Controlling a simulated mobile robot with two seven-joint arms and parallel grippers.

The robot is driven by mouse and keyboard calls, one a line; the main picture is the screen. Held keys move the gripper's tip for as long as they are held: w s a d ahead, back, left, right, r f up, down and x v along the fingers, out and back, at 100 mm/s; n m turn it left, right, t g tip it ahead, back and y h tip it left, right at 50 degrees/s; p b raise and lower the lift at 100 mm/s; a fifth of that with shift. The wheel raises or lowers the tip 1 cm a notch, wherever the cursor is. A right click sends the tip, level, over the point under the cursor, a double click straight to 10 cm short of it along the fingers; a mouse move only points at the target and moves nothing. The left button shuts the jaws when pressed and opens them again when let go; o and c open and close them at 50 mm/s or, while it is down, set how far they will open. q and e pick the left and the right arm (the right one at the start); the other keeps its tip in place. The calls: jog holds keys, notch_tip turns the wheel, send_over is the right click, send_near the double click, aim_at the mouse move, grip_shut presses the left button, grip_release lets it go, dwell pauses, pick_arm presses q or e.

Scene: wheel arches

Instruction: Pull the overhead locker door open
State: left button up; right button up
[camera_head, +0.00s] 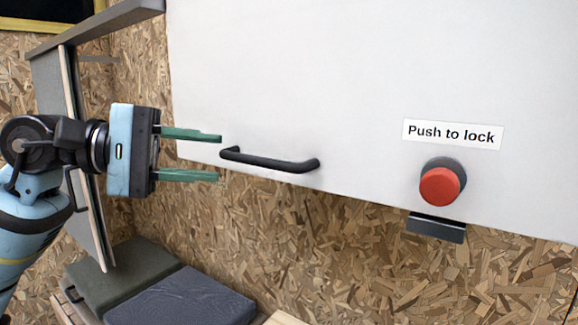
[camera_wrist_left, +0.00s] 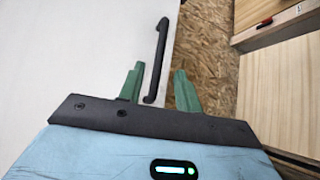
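The overhead locker door (camera_head: 320,75) is a large white panel that looks shut. A black bar handle (camera_head: 270,161) is fixed near its lower left edge. My left gripper (camera_head: 220,157) is open, with its two green fingers pointing right, just left of the handle's near end. In the left wrist view the handle (camera_wrist_left: 158,60) runs away from between the two green fingertips (camera_wrist_left: 158,76). I see no finger closed on it. A red button (camera_head: 439,187) sticks out at the door's lower edge, under a "Push to lock" label (camera_head: 453,134). My right gripper is not in view.
A chipboard wall (camera_head: 340,245) lies below the door. Grey cushions (camera_head: 182,298) sit at the lower left. A grey panel (camera_head: 85,150) stands behind my left arm. Wooden cabinet fronts (camera_wrist_left: 280,90) show at the right in the left wrist view.

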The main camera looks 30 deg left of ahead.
aim_at(250, 161)
pick_arm(q)
jog(key=shift+s, duration=0.15)
jog(key=p+x, duration=0.2)
jog(key=x, duration=0.5)
jog(key=shift+w+d, duration=0.25)
grip_shut()
